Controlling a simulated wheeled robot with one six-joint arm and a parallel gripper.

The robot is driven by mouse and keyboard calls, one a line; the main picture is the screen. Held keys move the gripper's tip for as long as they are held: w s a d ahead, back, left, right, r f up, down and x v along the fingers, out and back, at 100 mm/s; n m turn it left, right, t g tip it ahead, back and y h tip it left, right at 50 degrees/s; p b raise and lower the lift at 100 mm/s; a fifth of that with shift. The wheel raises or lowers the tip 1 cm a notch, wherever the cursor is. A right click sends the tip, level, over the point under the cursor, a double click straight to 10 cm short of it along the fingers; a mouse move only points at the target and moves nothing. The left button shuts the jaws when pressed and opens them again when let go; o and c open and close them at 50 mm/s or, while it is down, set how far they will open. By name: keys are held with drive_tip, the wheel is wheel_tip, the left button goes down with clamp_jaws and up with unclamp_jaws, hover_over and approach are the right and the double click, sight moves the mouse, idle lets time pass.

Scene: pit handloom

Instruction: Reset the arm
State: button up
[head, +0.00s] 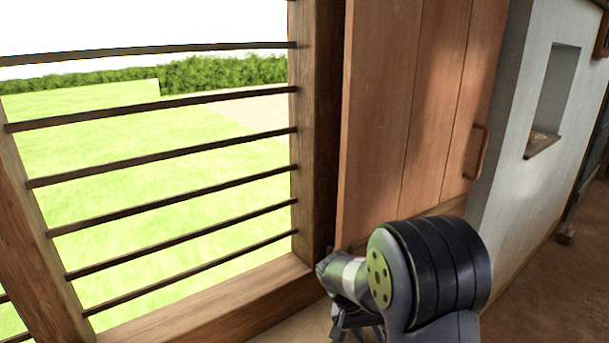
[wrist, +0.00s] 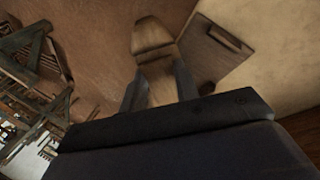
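My arm shows at the bottom right of the middle in the head view, bent in front of the wooden shutter. My gripper (head: 357,332) hangs below its wrist there, partly cut off by the bottom edge. In the wrist view my gripper (wrist: 159,88) has its two dark fingers spread apart. A brown wooden piece (wrist: 152,36) shows beyond and between the fingers. I see no clear contact with it, and its lower part is hidden by the gripper body.
A barred window (head: 160,150) fills the left. The plank shutter (head: 400,110) with a handle (head: 477,152) stands close behind my arm. A white wall with a niche (head: 556,85) is at right, beside bare floor (head: 560,285). Wooden frames (wrist: 35,75) show left in the wrist view.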

drive_tip(key=shift+d+r+n+p, duration=0.15)
drive_tip(key=shift+n+p, duration=0.15)
drive_tip(key=shift+p, duration=0.3)
drive_tip(key=shift+n+p, duration=0.35)
drive_tip(key=shift+n, duration=0.15)
drive_tip(key=shift+f, duration=0.25)
